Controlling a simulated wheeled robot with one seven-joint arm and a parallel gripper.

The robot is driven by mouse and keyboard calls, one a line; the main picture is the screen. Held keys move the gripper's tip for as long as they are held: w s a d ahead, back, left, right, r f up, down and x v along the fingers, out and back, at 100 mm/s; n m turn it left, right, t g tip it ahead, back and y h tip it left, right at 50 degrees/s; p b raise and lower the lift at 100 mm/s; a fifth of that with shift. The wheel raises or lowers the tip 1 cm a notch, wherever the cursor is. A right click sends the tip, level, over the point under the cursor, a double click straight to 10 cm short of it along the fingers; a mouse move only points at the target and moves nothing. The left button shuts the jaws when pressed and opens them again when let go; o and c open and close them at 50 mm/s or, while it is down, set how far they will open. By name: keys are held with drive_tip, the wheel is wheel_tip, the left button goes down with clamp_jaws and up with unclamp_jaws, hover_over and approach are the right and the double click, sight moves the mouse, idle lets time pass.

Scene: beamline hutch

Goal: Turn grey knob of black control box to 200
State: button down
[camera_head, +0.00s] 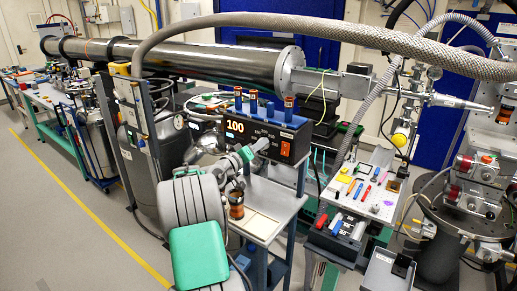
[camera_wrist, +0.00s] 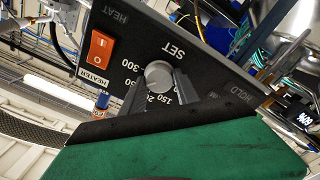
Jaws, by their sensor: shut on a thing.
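The black control box (camera_head: 262,127) stands on a small bench in the head view, its orange display (camera_head: 235,127) reading 100. In the wrist view its panel (camera_wrist: 215,62) appears rotated, with the words SET, HEAT and HOLD. The round grey knob (camera_wrist: 159,74) sits on the panel, with 150 and 300 legible around it; another number is partly covered. My gripper (camera_wrist: 160,88) is shut on the knob, one dark finger on each side. In the head view, my gripper (camera_head: 258,147) reaches the front of the box; the knob is hidden there.
An orange rocker switch (camera_wrist: 100,45) labelled HEATER is beside the knob. Several orange-topped cylinders (camera_head: 253,102) stand on the box. A thick braided hose (camera_head: 330,30) arches above. A white table (camera_head: 375,207) with small tools stands to the right.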

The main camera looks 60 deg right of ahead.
drive_tip(key=shift+w+n+p, duration=0.1)
drive_tip(key=shift+n+p, duration=0.75)
drive_tip(key=shift+n, duration=3.35)
drive_tip(key=c, duration=0.9)
unclamp_jaws()
drive_tip(key=shift+f, duration=0.1)
drive_tip(key=w+a+b, duration=0.1)
drive_tip(key=a+b, duration=0.1)
drive_tip(key=a, duration=0.5)
drive_tip(key=shift+a, duration=0.4)
